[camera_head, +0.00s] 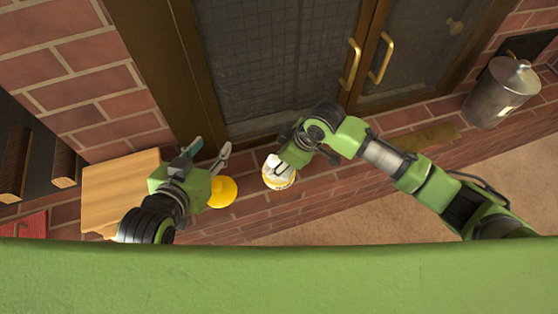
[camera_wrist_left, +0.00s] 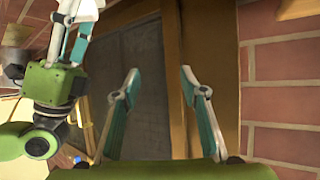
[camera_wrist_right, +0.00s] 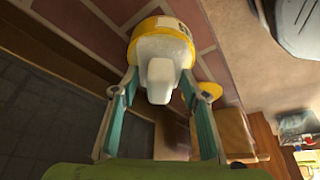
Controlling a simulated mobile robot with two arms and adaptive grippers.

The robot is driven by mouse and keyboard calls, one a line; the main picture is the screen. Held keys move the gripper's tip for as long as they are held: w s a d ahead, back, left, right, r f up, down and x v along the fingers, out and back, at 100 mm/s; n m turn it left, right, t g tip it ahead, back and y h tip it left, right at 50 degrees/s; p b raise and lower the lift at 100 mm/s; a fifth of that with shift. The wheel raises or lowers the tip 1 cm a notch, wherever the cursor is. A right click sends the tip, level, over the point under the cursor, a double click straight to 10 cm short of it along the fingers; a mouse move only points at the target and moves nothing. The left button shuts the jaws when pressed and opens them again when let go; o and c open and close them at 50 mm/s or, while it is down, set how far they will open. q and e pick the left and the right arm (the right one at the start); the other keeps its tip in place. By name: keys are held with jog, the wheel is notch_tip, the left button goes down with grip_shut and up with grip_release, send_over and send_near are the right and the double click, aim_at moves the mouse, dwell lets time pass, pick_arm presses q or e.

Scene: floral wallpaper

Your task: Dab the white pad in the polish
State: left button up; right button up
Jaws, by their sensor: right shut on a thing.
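The white pad (camera_wrist_right: 158,75) is between the fingers of my right gripper (camera_wrist_right: 158,77), which is shut on it. The polish tin (camera_wrist_right: 150,30), yellow with a pale label, is directly beyond the pad in the right wrist view. In the head view the tin (camera_head: 281,184) stands on the brick ledge, with my right gripper (camera_head: 284,162) over it. The pad overlaps the tin's top; whether it touches the polish is hidden. My left gripper (camera_head: 209,150) is open and empty near a yellow round lid (camera_head: 222,191); its spread fingers also show in the left wrist view (camera_wrist_left: 158,75).
A wooden board (camera_head: 115,190) lies left of the lid. A glazed cabinet with brass handles (camera_head: 352,64) stands behind the brick ledge. A lidded metal canister (camera_head: 495,97) stands at the far right. The ledge right of the tin is partly under my right arm.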

pick_arm(q)
jog(key=shift+s+a+f+g+p, duration=0.15)
jog(key=shift+s+a+f+g, duration=0.1)
jog(key=shift+s+f+g, duration=0.35)
jog(key=shift+s+a+f+g+p, duration=0.15)
jog(key=shift+s+a+f+g, duration=0.15)
jog(key=shift+s+f, duration=0.45)
dwell(5.3)
